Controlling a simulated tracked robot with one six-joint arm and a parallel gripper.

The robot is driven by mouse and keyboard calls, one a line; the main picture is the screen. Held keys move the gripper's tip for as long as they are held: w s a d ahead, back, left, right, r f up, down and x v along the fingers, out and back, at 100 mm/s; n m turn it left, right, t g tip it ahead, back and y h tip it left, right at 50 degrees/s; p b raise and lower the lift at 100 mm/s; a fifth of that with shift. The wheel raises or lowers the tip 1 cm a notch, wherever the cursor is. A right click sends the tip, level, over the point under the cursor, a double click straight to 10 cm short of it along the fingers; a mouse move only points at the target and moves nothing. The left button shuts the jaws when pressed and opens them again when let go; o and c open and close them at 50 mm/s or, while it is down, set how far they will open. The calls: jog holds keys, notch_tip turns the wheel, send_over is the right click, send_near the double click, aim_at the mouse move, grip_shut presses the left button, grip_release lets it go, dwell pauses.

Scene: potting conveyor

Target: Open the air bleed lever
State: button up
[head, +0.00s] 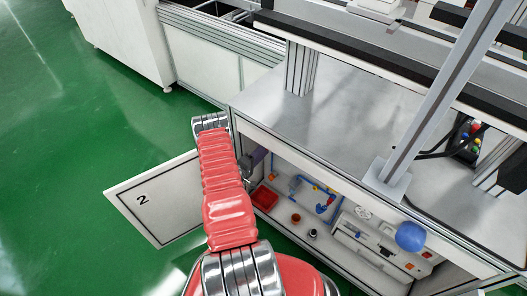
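The open cabinet under the bench holds blue pipework (322,207) with small yellow and red parts, mounted toward its back wall. I cannot tell which of these small parts is the air bleed lever. My red arm reaches up from the bottom of the head view and bends over toward the left edge of the cabinet opening. The end of my arm, with my gripper (247,177), is small and partly hidden behind the red arm link. It is near the left side of the opening, apart from the blue pipework. Its fingers are not clear.
The cabinet door (160,198), marked 2, stands open to the left. A red tray (265,197), an orange cup (296,218) and a white unit (372,243) are inside. A blue ball (410,236) shows at the right front. A metal bench top (330,125) lies above; green floor is clear at left.

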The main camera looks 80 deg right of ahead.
jog(key=shift+w+f+n, duration=0.1)
jog(key=shift+w+n, duration=0.1)
jog(key=shift+n, duration=0.5)
jog(key=o, duration=1)
jog(key=shift+o, duration=0.2)
jog(key=v, duration=1.3)
jog(key=shift+w+a, duration=0.2)
jog(key=shift+a, duration=0.1)
